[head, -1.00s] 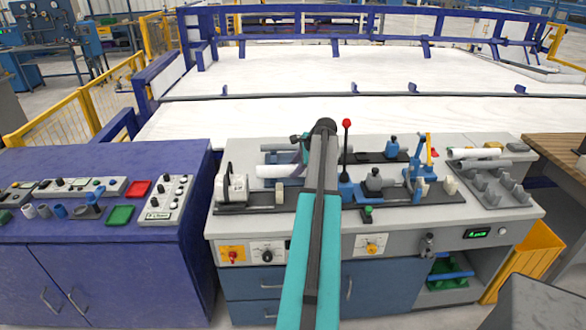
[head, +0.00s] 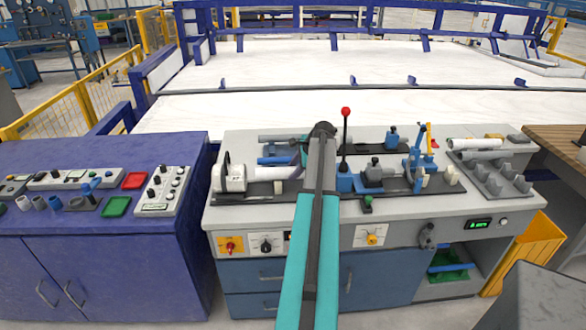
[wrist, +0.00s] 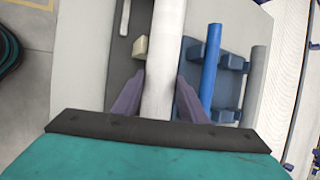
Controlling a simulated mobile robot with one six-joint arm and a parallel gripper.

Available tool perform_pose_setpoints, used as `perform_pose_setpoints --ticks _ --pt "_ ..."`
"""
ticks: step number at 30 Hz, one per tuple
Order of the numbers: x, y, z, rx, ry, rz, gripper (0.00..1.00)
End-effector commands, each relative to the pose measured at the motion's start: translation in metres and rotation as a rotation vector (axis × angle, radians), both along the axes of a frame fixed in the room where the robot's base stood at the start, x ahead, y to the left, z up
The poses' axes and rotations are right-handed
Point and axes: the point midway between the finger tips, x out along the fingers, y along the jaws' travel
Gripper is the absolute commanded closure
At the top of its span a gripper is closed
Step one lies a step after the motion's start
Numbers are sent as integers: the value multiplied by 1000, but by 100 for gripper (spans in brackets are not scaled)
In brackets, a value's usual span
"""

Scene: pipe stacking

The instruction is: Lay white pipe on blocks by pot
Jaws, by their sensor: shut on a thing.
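The white pipe (wrist: 165,40) runs between the two purple fingers of my gripper (wrist: 160,88) in the wrist view, and they are shut on it. In the head view the pipe (head: 272,172) lies level, its left end close to the white machine (head: 229,178). My arm hides its right part. A cream block (head: 278,187) shows just below and in front of the pipe; it is also beside the pipe in the wrist view (wrist: 140,47). Another cream block (head: 450,177) stands farther right. I cannot tell whether the pipe touches any block or which thing is the pot.
A blue pipe (wrist: 211,68) on blue supports and a grey pipe (wrist: 257,85) lie beside the held pipe. A red-knobbed lever (head: 346,112) stands right of my arm. A grey rack (head: 494,180) and blue clamp (head: 416,160) are farther right on the bench (head: 225,218).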

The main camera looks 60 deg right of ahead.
Motion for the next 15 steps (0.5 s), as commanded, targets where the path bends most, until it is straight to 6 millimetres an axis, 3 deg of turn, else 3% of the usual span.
perform_pose_setpoints --ticks 14,15 --pt "1 0 -6 0 -1 1 87" --pt "1 0 -6 0 -1 1 58"
